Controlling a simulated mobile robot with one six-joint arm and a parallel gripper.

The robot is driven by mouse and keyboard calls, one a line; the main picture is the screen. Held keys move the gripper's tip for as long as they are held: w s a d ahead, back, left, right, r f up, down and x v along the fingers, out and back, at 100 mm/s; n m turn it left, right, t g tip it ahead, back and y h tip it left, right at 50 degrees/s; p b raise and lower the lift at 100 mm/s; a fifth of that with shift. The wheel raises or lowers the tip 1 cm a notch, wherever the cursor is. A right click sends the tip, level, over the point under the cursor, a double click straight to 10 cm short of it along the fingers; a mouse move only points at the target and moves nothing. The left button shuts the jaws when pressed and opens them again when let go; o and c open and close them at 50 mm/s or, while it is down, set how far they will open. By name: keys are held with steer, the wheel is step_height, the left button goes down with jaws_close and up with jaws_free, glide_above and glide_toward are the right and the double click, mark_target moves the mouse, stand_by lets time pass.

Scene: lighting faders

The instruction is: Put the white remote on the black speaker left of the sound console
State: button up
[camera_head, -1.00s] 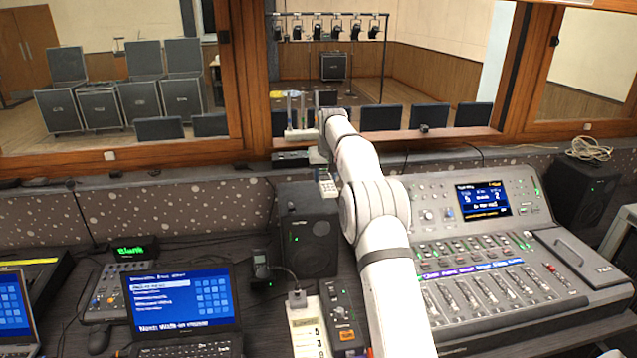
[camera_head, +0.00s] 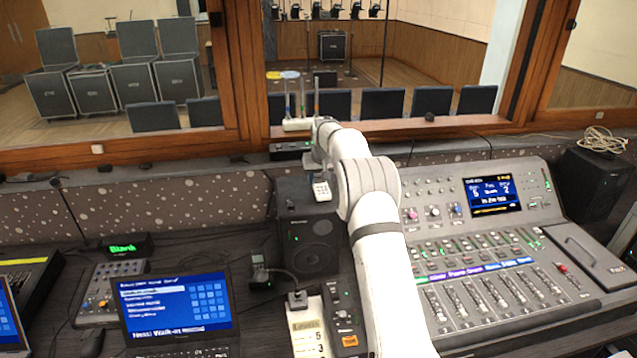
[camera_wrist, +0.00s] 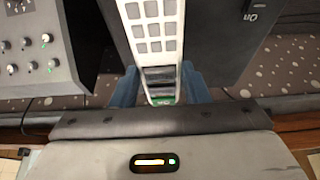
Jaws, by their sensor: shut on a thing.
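The white remote (camera_head: 321,191) has a keypad with pale grey buttons. My gripper (camera_head: 320,178) is shut on its end and holds it at the top right of the black speaker (camera_head: 312,245), left of the sound console (camera_head: 470,245). In the wrist view the remote (camera_wrist: 153,28) points away between my gripper's (camera_wrist: 160,88) blue-grey fingers. The dark speaker (camera_wrist: 225,35) lies behind and to the right of it there. I cannot tell whether the remote touches the speaker's top.
A small walkie-talkie-like device (camera_head: 260,272) stands left of the speaker. A laptop (camera_head: 175,308) and a small mixer (camera_head: 100,295) are further left. A power strip (camera_head: 290,150) and a white holder (camera_head: 298,125) are by the window ledge behind. Another speaker (camera_head: 592,185) stands at the far right.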

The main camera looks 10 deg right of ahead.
steer(key=shift+d+f, duration=0.15)
steer(key=shift+f, duration=1.05)
steer(key=o, duration=1.1)
steer(key=shift+c, duration=0.2)
